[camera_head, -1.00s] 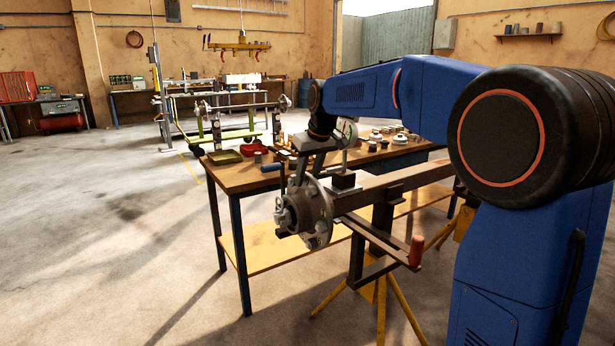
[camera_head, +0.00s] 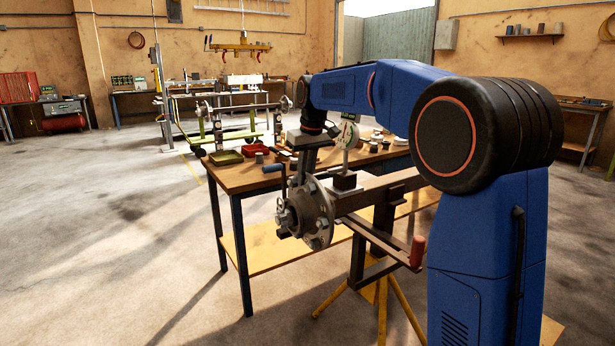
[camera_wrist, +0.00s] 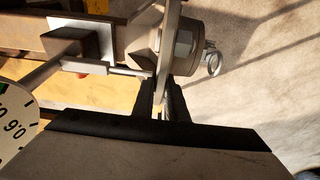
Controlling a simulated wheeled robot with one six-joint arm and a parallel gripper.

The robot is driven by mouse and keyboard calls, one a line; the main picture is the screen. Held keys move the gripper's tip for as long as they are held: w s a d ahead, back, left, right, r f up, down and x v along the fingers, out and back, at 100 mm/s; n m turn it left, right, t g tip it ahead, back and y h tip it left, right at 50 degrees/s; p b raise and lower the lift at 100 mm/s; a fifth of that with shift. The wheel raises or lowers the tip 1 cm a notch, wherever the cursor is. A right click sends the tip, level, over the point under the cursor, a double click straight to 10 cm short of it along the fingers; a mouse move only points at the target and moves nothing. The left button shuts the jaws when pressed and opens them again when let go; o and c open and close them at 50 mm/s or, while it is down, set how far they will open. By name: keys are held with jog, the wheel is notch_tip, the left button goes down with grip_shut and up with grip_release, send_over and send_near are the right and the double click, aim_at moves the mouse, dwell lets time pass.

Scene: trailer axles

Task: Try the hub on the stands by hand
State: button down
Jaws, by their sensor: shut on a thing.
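The hub (camera_head: 318,212), a round steel flange with bolts and a central cap, sits on the end of the axle beam (camera_head: 375,192). The beam rests on a stand with yellow legs (camera_head: 382,310). My gripper (camera_head: 300,178) reaches down to the top of the hub. In the wrist view, my gripper (camera_wrist: 164,98) is shut on the edge of the hub flange (camera_wrist: 168,40). The dial gauge (camera_head: 347,134) stands on a dark block on the beam. In the wrist view, its rod (camera_wrist: 128,70) reaches up to the flange; contact is unclear.
A workbench (camera_head: 232,180) with trays and small parts stands just behind the hub. Another axle on stands (camera_head: 240,106) is farther back. The concrete floor (camera_head: 110,220) at left is clear.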

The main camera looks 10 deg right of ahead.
jog(key=shift+w+a, duration=0.1)
jog(key=shift+w, duration=0.25)
jog(key=c, duration=1.8)
grip_release()
jog(key=shift+w+f, duration=0.1)
jog(key=shift+o, duration=0.2)
jog(key=a+v, duration=0.1)
jog(key=v, duration=1.6)
jog(key=shift+d+r, duration=0.3)
jog(key=shift+d, duration=0.05)
